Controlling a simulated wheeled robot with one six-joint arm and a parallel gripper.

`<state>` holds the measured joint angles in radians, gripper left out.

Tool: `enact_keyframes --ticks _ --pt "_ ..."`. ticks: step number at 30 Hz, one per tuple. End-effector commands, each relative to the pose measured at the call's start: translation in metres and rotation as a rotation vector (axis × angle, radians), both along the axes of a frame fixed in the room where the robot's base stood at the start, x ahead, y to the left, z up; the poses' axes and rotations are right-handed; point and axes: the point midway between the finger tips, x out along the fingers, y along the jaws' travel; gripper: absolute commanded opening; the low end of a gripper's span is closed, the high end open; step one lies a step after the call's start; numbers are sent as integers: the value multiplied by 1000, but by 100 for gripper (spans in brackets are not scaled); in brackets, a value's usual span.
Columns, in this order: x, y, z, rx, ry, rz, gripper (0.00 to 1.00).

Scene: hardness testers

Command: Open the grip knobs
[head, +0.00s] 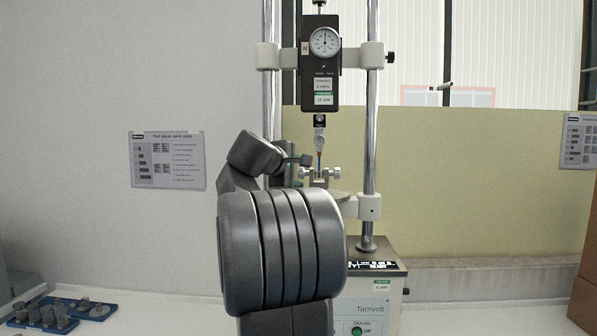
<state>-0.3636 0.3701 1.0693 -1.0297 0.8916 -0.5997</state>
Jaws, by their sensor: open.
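The test stand holds a small metal grip (320,179) on its crossbar. A silver grip knob (336,174) sticks out on its right side. A second knob (303,173) shows on its left side, partly behind my gripper. A thin specimen (319,160) rises from the grip to a hook under the force gauge (320,62). My gripper (304,160) is just left of the grip, small and largely hidden by my own arm. It is open; no held object shows. I cannot tell whether it touches the left knob.
Two chrome columns (370,120) flank the grip. The stand's base, marked Tarnvolt (372,310), sits on the white bench. Blue trays (60,318) with grey metal parts lie at the far left. A brown box edge (586,285) is at the right.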

Motion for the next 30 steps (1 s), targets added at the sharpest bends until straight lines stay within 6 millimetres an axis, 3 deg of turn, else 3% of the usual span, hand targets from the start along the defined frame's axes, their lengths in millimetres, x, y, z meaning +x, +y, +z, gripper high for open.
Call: enact_keyframes --ticks 4,13,14,21,30 --pt "10 -4 -4 0 0 0 50" --pt "12 -5 -5 0 0 1 50" --pt "12 -5 -5 0 0 1 48" --pt "12 -5 -5 0 0 1 5" --pt "12 -6 -11 0 -46 -1 5"
